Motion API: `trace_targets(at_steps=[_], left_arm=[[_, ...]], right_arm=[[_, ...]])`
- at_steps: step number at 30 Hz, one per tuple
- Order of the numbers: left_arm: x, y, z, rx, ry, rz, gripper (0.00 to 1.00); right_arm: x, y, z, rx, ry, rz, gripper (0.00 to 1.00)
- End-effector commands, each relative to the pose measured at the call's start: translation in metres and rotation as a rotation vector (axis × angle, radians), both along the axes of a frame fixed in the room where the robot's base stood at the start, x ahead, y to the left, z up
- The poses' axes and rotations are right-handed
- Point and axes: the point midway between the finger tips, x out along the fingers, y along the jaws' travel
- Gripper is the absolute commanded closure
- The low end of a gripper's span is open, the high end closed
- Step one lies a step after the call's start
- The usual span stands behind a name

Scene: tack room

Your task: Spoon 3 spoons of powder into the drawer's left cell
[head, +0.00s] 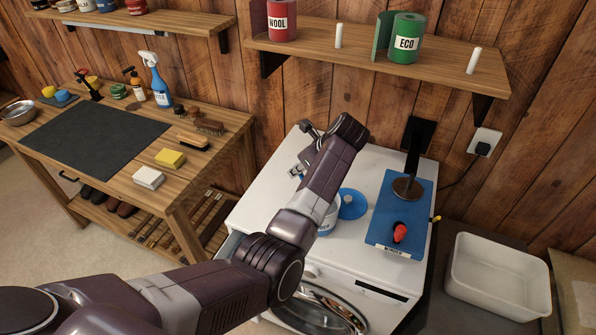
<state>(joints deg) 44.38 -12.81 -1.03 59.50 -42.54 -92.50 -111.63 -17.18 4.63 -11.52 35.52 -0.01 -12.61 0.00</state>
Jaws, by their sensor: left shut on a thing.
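My left gripper (297,171) is above the white top of the washing machine (292,146), partly behind my own arm. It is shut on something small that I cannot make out. A white tub with a blue band (329,219) stands on the machine, mostly hidden by my forearm. A round blue lid (352,204) lies beside it on the right. The powder inside the tub does not show. My arm crosses the machine's front left, and I cannot make out the drawer or its cells. My right gripper is out of view.
A blue board (385,218) with a red-topped thing (400,232) and a dark round-based thing (408,187) lies at the machine's right. A white basin (499,277) stands further right. A wall shelf (345,50) overhangs the back. A workbench (190,190) stands left.

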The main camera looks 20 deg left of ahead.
Motion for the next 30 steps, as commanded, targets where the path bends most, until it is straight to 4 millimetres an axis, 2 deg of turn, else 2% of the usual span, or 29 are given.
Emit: trace_targets(at_steps=[3,20,24,30], left_arm=[[0.001,0.004,0.003,-0.026,0.016,0.001,1.0],[0.009,0.021,0.0,-0.211,0.097,0.001,1.0],[0.012,0.029,0.002,-0.303,0.136,0.005,1.0],[0.016,0.036,0.003,-0.427,0.19,0.003,1.0]], right_arm=[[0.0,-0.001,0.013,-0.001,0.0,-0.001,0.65],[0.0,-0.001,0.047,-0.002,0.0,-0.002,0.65],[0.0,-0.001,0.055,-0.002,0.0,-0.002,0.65],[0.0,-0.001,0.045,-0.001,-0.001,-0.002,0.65]])
